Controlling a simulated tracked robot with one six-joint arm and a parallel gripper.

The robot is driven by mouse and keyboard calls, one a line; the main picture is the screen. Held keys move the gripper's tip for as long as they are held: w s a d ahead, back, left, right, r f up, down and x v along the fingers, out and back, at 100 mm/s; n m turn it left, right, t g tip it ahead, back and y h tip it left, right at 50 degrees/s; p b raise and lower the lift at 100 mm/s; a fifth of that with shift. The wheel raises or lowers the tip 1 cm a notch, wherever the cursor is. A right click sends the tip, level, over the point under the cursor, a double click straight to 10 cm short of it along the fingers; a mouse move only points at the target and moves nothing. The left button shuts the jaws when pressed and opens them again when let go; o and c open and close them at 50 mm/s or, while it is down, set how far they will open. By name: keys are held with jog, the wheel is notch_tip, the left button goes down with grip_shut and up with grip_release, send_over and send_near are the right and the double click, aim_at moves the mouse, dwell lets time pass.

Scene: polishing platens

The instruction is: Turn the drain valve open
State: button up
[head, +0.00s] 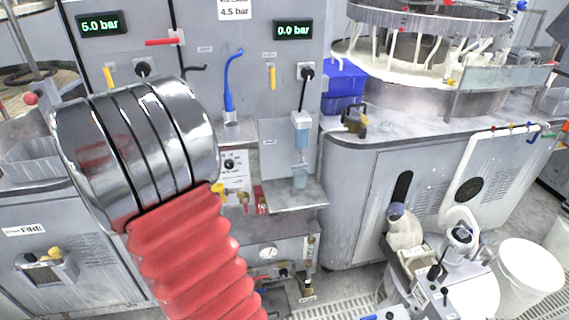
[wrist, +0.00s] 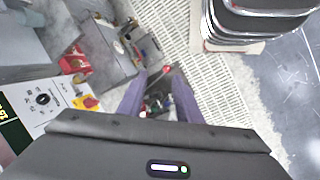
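My gripper (wrist: 159,76) shows in the wrist view with its two purple-grey fingers apart and nothing clearly held between them. Small red and dark fittings (wrist: 153,104) show in the gap beyond the fingers, too small to tell apart. In the head view the gripper itself is not visible. Low on the grey cabinet, below a round gauge (head: 268,252), is a small red-handled fitting (head: 284,272). A brass-and-dark fitting (head: 308,285) sits to its right above a small label. I cannot tell which of these is the drain valve, or its handle position.
My chrome and red-sleeved arm covers the left of the head view. A shelf (head: 298,196) juts out above the low fittings. A floor grating (head: 335,293) lies below. A white bucket (head: 527,277) stands at right. A red item (wrist: 75,62) is left of my fingers.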

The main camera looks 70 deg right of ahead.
aim_at(306, 165)
jog(key=s+d+f+n+g+h, duration=0.1)
jog(key=d+f, duration=0.4)
jog(key=d, duration=0.8)
jog(key=s+d+f+n+g+h, duration=0.2)
jog(key=s+d+f+n+g, duration=0.2)
jog(key=d, duration=0.8)
jog(key=s+d+f+n+g+h, duration=0.1)
jog(key=s+d+f+g, duration=0.4)
jog(key=d, duration=0.8)
jog(key=shift+s+d+f+n, duration=0.15)
jog(key=shift+s+f+n, duration=0.2)
jog(key=shift+f, duration=0.2)
jog(key=shift+s+d+f+n, duration=0.15)
jog(key=shift+s+f+n, duration=0.2)
jog(key=shift+f, duration=0.15)
jog(key=shift+n+g+h, duration=0.7)
jog(key=shift+h, duration=0.2)
jog(key=d+r, duration=0.3)
jog(key=shift+r, duration=0.2)
jog(key=shift+n+g+h, duration=0.4)
jog(key=shift+n+g, duration=0.3)
jog(key=shift+n, duration=0.1)
jog(key=r, duration=0.3)
jog(key=d+r, duration=0.1)
jog(key=r, duration=0.1)
jog(key=shift+w, duration=0.25)
jog(key=shift+s+d+f, duration=0.1)
jog(key=shift+s, duration=0.05)
